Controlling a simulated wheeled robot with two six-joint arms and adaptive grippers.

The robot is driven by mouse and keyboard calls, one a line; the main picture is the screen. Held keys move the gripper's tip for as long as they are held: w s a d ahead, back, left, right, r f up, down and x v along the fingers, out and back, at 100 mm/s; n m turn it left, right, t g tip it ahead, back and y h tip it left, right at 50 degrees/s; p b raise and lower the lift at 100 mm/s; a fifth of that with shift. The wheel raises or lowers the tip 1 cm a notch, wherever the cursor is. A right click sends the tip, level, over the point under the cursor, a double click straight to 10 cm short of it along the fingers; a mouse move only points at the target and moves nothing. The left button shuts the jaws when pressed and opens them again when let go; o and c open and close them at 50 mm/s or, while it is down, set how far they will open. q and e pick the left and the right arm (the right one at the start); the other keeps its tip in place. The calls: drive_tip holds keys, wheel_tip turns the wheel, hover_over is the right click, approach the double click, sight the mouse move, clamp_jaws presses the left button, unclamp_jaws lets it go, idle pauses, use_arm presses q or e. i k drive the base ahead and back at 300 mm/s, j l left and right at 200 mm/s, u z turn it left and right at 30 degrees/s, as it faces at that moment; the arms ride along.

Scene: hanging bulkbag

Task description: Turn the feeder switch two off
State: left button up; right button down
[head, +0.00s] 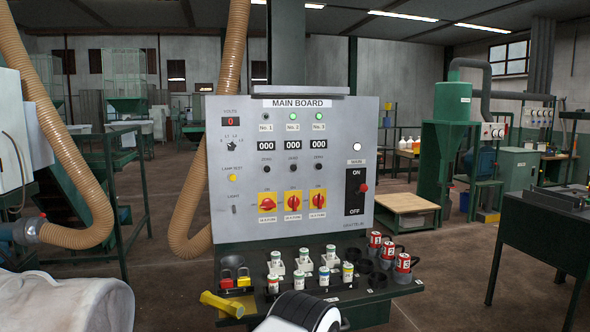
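The main board (230,165) stands upright ahead of me. It carries three red rotary switches on yellow plates in a row. The middle one, under the No. 2 column, is feeder switch two (293,202); its red handle looks upright. The No. 2 lamp (293,117) above it is lit green. The left switch (267,202) has a handle that looks sideways, and its No. 1 lamp (266,117) is dark. The right switch (318,200) looks upright, with its No. 3 lamp (319,117) lit green.
A shelf below the board holds padlocks (235,279), several small labelled canisters (304,259), red-labelled mugs (403,263) and a yellow torch-like object (221,304). A tan hose (75,180) hangs at left. A dark bench (545,215) stands right.

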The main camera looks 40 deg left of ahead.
sight(293, 202)
drive_tip(key=i+l+u, duration=0.25)
drive_tip(key=i, duration=0.2)
drive_tip(key=i+l+u, duration=0.2)
drive_tip(key=i+l, duration=0.1)
drive_tip(key=i, duration=0.1)
